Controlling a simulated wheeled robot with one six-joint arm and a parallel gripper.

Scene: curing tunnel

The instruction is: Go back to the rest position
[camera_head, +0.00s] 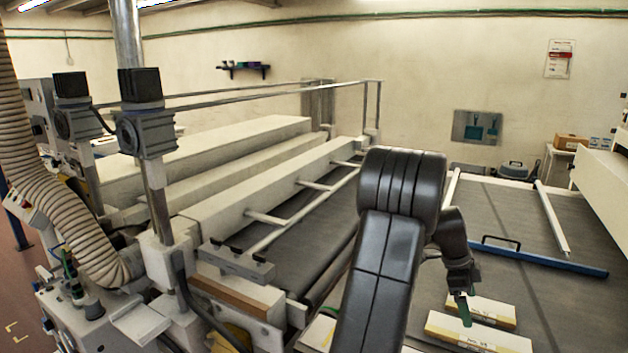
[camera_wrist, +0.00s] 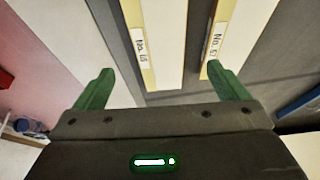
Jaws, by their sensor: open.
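My gripper (camera_wrist: 160,88) shows in the wrist view with its two green fingers spread wide and nothing between their tips. In the head view my gripper (camera_head: 464,310) points down at the lower right, close to two pale boards. The wrist view shows one pale board labelled No. 65 (camera_wrist: 153,40) and another labelled No. 67 (camera_wrist: 238,45) beyond the fingers, with a dark strip between them. In the head view the boards are a nearer one (camera_head: 475,333) and a farther one (camera_head: 492,311), on the dark belt. I cannot tell whether a finger touches either board.
The dark conveyor belt (camera_head: 505,235) stretches to the back right. A blue bar with a handle (camera_head: 540,257) lies across it, and a white rail (camera_head: 551,220) stands behind. The long pale tunnel housing (camera_head: 270,190) fills the middle left. A ribbed hose (camera_head: 55,210) hangs at the left.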

